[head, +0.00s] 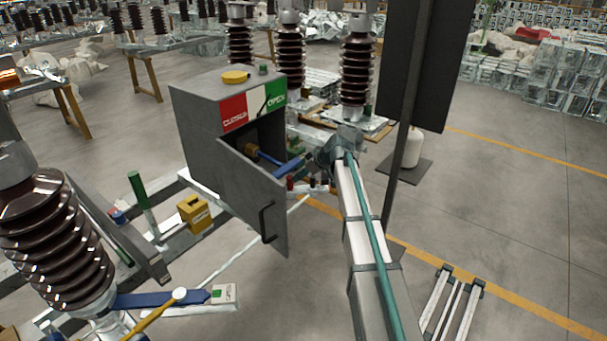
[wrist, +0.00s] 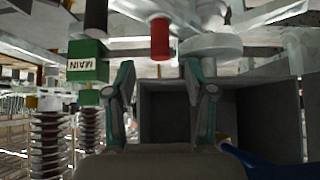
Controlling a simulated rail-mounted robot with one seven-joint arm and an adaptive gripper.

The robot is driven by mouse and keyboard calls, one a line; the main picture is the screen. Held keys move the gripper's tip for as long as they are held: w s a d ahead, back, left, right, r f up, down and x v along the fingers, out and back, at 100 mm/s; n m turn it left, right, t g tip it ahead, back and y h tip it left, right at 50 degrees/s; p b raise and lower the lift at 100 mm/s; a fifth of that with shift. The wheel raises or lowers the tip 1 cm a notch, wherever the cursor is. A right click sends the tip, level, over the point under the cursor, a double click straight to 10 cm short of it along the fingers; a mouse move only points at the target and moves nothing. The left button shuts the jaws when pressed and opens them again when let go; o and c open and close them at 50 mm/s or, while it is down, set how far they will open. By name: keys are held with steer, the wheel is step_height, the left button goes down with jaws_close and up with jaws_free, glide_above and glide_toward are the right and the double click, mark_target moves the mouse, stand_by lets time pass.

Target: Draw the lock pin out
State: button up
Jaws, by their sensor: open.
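A red cylindrical pin head (wrist: 160,38), which I take to be the lock pin, shows in the wrist view ahead of my gripper (wrist: 160,66). The fingers stand apart on either side of its line, with nothing between them. The pin appears beyond the fingertips and I see no contact. In the head view a small red peg (head: 290,184) is just below and left of my gripper (head: 318,160), beside the open cabinet; it is probably the same pin. The fingertips are hard to make out there.
The grey cabinet (head: 205,125) has its door (head: 255,200) swung open, with a blue lever (head: 268,157) at its opening. A green block marked MAIN (wrist: 88,62) is left of the fingers in the wrist view. A dark post (head: 402,150) stands right of my arm.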

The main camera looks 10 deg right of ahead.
mark_target(292, 181)
steer(key=b+x, duration=0.2)
steer(key=x, duration=0.8)
steer(key=shift+d+b, duration=0.1)
steer(key=shift+b, duration=0.3)
jaws_close()
steer(key=shift+s, duration=0.1)
stand_by(0.8)
steer(key=shift+r, duration=0.15)
steer(key=shift+r+p, duration=0.65)
steer(key=shift+r, duration=2.6)
